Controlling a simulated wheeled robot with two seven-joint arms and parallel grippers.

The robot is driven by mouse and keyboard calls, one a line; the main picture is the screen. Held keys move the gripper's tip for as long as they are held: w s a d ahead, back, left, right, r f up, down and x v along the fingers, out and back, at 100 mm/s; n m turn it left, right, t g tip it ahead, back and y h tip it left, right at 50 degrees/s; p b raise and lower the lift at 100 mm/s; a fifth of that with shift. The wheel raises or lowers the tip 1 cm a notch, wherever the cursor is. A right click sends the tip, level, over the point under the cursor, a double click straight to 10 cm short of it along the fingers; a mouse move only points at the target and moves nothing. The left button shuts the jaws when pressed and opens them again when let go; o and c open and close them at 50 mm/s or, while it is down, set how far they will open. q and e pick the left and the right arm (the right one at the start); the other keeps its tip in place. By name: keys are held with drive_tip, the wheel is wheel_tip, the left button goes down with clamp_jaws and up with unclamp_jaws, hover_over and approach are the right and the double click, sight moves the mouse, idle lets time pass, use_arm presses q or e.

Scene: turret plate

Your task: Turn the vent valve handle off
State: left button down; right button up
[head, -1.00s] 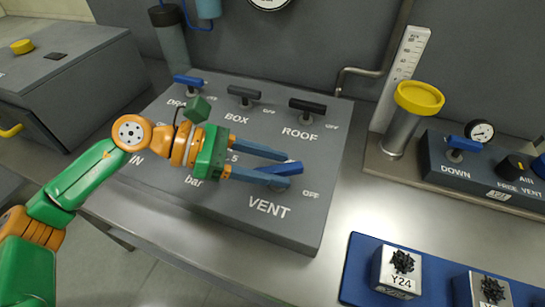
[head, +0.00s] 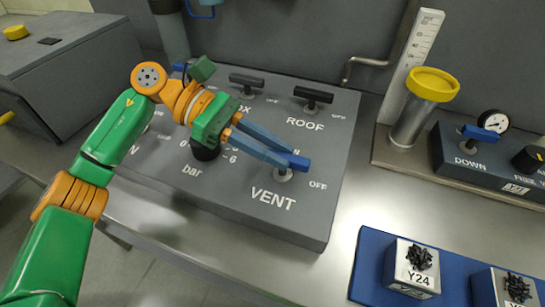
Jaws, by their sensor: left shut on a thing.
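The vent valve handle (head: 298,161) is a blue lever on a grey stem above the VENT label, on the grey sloping panel (head: 300,222). The OFF mark stands to its right. The lever points toward the lower right, in line with my fingers, and its inner part is hidden by them. My left gripper (head: 296,161) comes in from the upper left and is shut on the lever. My right gripper is not in view.
Black handles stand at ROOF (head: 313,95) and at its left (head: 246,80). A dark knob (head: 205,151) sits below my left gripper. A yellow-topped cylinder (head: 433,84) stands at right.

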use_arm(q)
drive_tip(key=shift+m+g, duration=0.3)
drive_tip(key=c, duration=0.8)
unclamp_jaws()
drive_tip(key=shift+d, duration=0.1)
drive_tip(key=shift+o, duration=0.2)
drive_tip(key=b+v, duration=0.1)
drive_tip(key=v, duration=0.6)
drive_tip(key=shift+r, duration=0.1)
